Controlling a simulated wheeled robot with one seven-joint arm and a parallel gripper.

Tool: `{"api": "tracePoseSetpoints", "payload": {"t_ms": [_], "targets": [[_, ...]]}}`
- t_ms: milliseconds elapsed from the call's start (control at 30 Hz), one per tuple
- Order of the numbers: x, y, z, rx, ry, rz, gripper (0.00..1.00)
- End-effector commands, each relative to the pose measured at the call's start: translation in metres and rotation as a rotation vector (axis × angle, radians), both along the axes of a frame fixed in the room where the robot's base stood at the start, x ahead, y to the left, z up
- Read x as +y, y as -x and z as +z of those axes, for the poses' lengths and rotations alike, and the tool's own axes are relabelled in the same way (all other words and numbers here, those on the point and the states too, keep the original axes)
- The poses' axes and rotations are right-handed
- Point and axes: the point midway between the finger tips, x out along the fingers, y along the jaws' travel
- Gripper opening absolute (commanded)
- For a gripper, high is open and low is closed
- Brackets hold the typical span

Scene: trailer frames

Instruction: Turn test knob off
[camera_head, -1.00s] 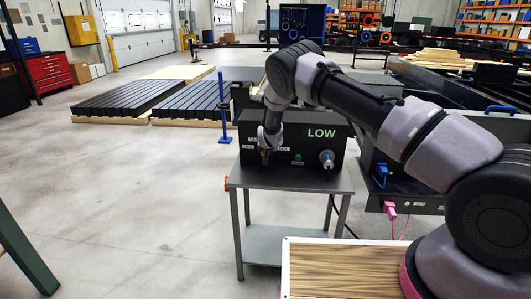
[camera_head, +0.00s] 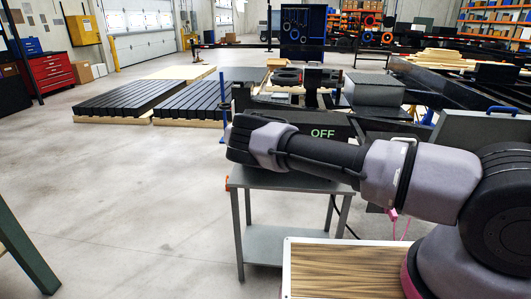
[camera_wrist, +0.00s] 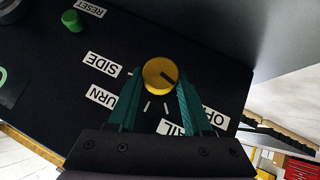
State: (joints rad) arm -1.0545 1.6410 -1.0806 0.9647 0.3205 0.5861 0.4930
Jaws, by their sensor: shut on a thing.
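The black test box (camera_head: 346,129) stands on a small grey table, and its display (camera_head: 322,133) reads OFF. In the wrist view a round yellow knob (camera_wrist: 158,70) with a dark pointer line sits on the black panel. The line points right and slightly down. Labels around the knob include SIDE (camera_wrist: 103,64) and partly covered ones that look like TURN, TAIL and OFF (camera_wrist: 214,118). My gripper (camera_wrist: 160,88) has its teal fingers on both sides of the knob, shut on it. In the head view my arm hides the knob, the fingertips and much of the panel.
A green button (camera_wrist: 72,21) labelled RESET is on the panel at upper left in the wrist view. The grey table (camera_head: 290,181) has a lower shelf. A wood-topped surface (camera_head: 335,268) lies in front. Open floor (camera_head: 130,210) lies to the left.

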Motion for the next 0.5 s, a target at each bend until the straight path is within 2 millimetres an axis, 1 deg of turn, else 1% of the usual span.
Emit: {"api": "tracePoseSetpoints", "payload": {"t_ms": [200, 500], "targets": [[0.0021, 0.0005, -0.0014, 0.003, 0.069, 0.002, 0.00], [0.0021, 0.0005, -0.0011, 0.005, 0.092, 0.001, 0.00]]}}
